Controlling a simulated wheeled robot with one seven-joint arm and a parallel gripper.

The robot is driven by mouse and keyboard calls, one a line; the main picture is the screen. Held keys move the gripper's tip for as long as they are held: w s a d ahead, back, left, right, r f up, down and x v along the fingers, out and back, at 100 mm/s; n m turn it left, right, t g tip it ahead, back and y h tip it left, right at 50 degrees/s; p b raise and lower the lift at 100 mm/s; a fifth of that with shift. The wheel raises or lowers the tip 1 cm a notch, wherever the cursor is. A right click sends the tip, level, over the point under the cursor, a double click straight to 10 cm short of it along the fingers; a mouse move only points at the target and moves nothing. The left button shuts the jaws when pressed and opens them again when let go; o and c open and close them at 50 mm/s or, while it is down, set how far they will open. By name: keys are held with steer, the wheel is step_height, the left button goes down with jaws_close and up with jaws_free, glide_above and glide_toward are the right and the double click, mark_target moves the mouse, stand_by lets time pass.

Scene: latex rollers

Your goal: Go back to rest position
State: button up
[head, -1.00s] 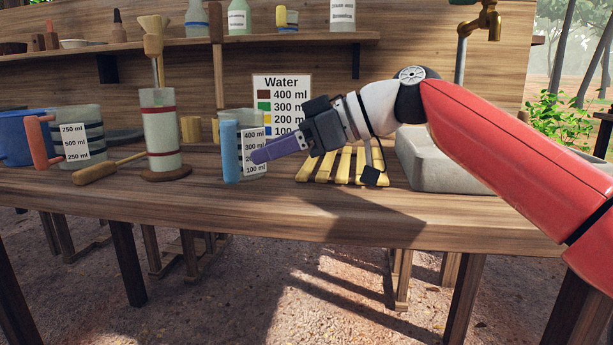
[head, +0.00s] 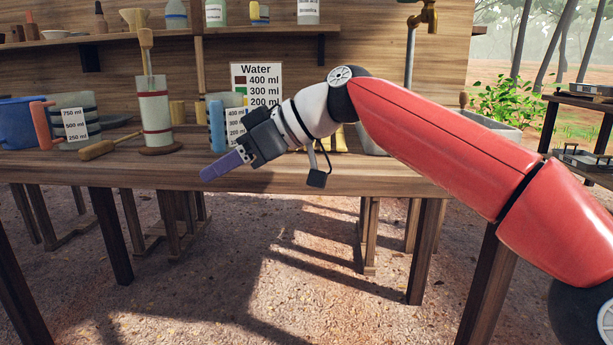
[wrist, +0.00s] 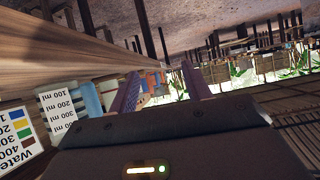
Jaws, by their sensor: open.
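My gripper (head: 222,164) is in front of the wooden table's (head: 330,180) near edge in the head view, pointing left and slightly down. In the wrist view its two purple fingers (wrist: 160,92) stand apart with nothing between them. The small measuring jug with a blue handle (head: 217,126) stands on the table behind the gripper, partly hidden by it. Its label with ml marks (wrist: 57,112) also shows in the wrist view. My red and white arm reaches in from the right.
On the table at left are a blue container (head: 18,124), a larger jug with a red handle (head: 42,125), a wooden-handled tool (head: 110,146) and a tall cylinder (head: 154,112). A Water chart (head: 262,82) stands behind. The ground in front of the table is clear.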

steer(key=a+f+m+h+p, duration=0.2)
steer(key=a+f+h, duration=0.15)
steer(key=f, duration=0.55)
steer(key=s+d+f+m+t+h+p, duration=0.2)
steer(key=s+d+f+m+h+p, duration=0.1)
steer(key=d+f+h, duration=0.3)
steer(key=s+d+m+p, duration=0.1)
steer(key=s+d+m, duration=0.2)
steer(key=s+d, duration=0.2)
steer(key=s+d+f+m+t+h+p, duration=0.1)
steer(key=s+d+m, duration=0.3)
steer(key=d, duration=0.7)
steer(key=s+d+f+m+t+h+p, duration=0.1)
steer(key=s+d+m+p, duration=0.2)
steer(key=s+d, duration=0.3)
steer(key=d+m, duration=0.1)
steer(key=d, duration=0.2)
steer(key=shift+s, duration=0.4)
steer(key=shift+f+h, duration=0.1)
steer(key=shift+h, duration=0.15)
